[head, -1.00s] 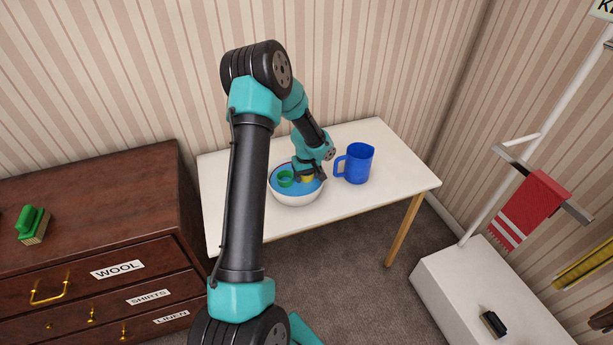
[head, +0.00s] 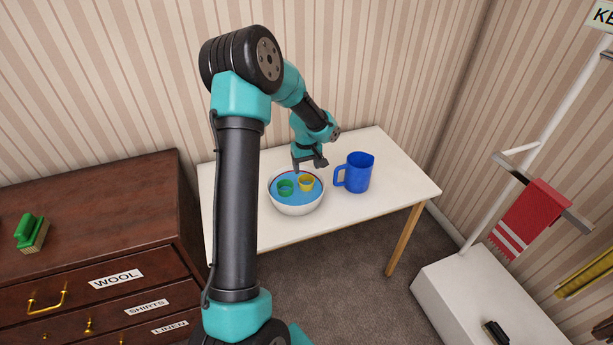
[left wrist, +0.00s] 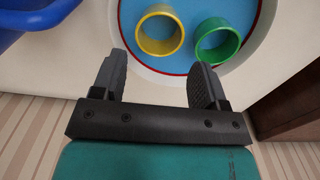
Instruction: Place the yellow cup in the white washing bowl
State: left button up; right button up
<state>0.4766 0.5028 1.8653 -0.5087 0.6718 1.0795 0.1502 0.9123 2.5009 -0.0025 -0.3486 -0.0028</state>
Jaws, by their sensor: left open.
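The yellow cup (head: 306,184) sits inside the white washing bowl (head: 297,209), in the blue water, beside a green cup (head: 286,188). The bowl stands on the white table. In the left wrist view, the yellow cup (left wrist: 160,32) and the green cup (left wrist: 217,42) lie within the red-lined rim of the bowl (left wrist: 150,72), just beyond my fingertips. My left gripper (head: 311,166) is open and empty, above the far rim of the bowl; its two spread fingers (left wrist: 158,75) show in the left wrist view. My right gripper is not in view.
A blue jug (head: 358,173) stands on the white table (head: 400,190) just right of the bowl. A dark chest of drawers (head: 90,220) with a green-backed brush (head: 32,230) is at the left. A stand with a red towel (head: 528,220) is at the right.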

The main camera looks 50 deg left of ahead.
pick_arm(q)
notch_tip(320, 180, up, 2)
jog(key=shift+r, duration=0.2)
dwell(0.6)
